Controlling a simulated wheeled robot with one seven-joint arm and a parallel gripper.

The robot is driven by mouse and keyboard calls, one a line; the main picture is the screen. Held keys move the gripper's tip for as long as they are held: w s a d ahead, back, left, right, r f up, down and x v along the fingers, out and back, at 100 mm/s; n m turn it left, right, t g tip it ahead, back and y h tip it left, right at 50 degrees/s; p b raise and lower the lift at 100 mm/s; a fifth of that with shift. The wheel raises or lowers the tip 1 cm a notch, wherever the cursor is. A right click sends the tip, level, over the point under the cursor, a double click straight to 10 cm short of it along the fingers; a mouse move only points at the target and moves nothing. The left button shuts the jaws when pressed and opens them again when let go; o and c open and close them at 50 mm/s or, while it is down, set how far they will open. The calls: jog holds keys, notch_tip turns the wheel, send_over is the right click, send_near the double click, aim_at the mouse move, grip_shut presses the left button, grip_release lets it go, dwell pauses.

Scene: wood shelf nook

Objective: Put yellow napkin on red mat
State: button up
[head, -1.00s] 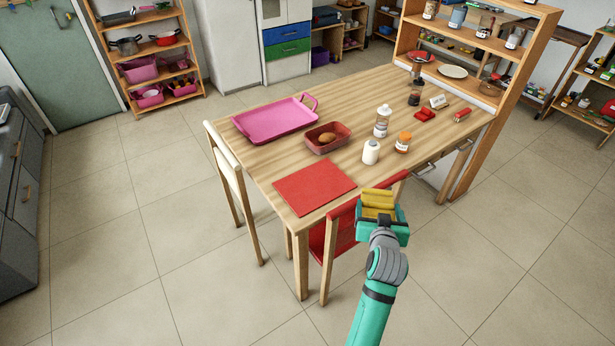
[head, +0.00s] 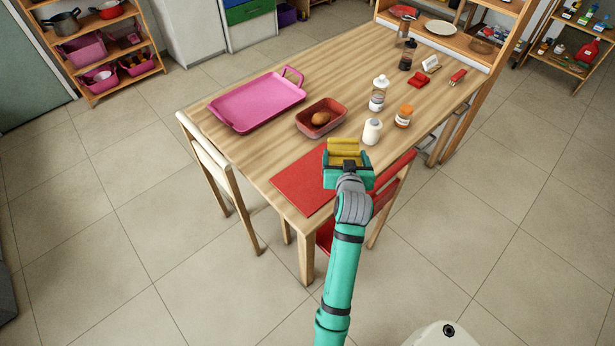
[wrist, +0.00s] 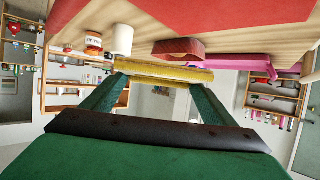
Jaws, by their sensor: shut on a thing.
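My gripper (head: 346,160) is shut on the yellow napkin (head: 343,146), in front of the right part of the red mat in the head view. In the wrist view the napkin (wrist: 160,72) spans between the two green fingers. The red mat (head: 298,182) lies flat at the near corner of the table; my gripper hides its right part. The mat also shows at the top of the wrist view (wrist: 220,14), where the picture is upside down. The napkin looks raised above the table; I cannot tell its exact height.
A white jar (head: 372,132) and an orange-capped jar (head: 403,117) stand right of the napkin. A red basket (head: 334,128) with a brown item and a pink tray (head: 245,112) lie behind the mat. A red chair (head: 393,182) and a wooden chair (head: 213,165) flank the corner.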

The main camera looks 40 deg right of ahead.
send_over(306, 189)
jog(key=s+d, duration=0.2)
jog(key=d, duration=0.2)
notch_tip(306, 189, down, 4)
jog(key=r, duration=0.1)
jog(key=a+f, duration=0.1)
jog(key=f, duration=0.1)
jog(key=w+a+f, duration=0.1)
jog(key=a+f, duration=0.1)
jog(key=shift+w+f, duration=0.15)
jog(key=shift+w+a+f, duration=0.25)
jog(key=shift+a+f, duration=0.1)
jog(key=shift+f, duration=0.25)
jog(key=shift+w+a+f, duration=0.1)
jog(key=shift+f, duration=0.8)
jog(key=shift+w+a+f, duration=0.1)
jog(key=shift+f, duration=0.8)
jog(key=shift+f, duration=0.1)
jog(key=o, duration=1)
jog(key=shift+o, duration=0.2)
